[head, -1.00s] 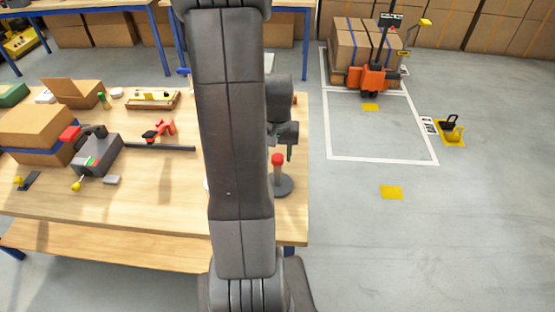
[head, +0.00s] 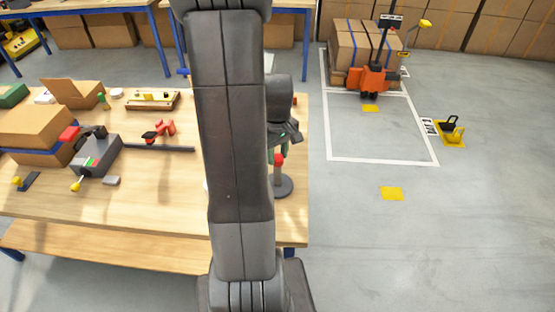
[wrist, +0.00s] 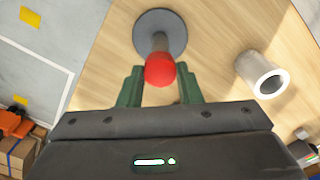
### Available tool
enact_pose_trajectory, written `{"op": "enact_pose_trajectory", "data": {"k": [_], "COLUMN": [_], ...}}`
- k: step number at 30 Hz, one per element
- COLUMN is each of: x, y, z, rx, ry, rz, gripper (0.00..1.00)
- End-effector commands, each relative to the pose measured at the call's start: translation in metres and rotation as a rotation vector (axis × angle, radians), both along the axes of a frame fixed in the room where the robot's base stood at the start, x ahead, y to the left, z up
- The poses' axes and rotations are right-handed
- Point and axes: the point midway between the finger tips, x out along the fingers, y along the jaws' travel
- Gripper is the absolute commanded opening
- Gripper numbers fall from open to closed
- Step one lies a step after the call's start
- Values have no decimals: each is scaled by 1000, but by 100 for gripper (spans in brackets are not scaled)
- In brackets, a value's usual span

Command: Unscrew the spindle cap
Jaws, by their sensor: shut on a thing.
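The red spindle cap (wrist: 159,70) sits on top of a grey spindle (wrist: 160,42) with a round dark base (wrist: 146,20). My gripper (wrist: 158,74) has its green fingers on both sides of the cap and is shut on it. In the head view the cap (head: 278,159) shows just right of my arm, and the spindle base (head: 284,187) stands upright on the bench near its right edge. My arm hides part of the gripper there. I cannot tell from these frames whether the cap has turned.
A hollow metal cylinder (wrist: 262,75) stands on the wooden bench (head: 150,205) near the spindle. A grey device with a red end (head: 95,155), a red clamp-like tool (head: 160,130) and cardboard boxes (head: 35,128) lie left. Open floor is to the right.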

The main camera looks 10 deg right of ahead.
Motion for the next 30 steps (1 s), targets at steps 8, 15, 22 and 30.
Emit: {"op": "enact_pose_trajectory", "data": {"k": [8, 15, 22, 30], "x": [0, 0, 0, 0], "y": [0, 0, 0, 0], "z": [0, 0, 0, 0], "rx": [0, 0, 0, 0], "ry": [1, 1, 0, 0], "rz": [151, 153, 336, 637], "gripper": [15, 15, 15, 15]}}
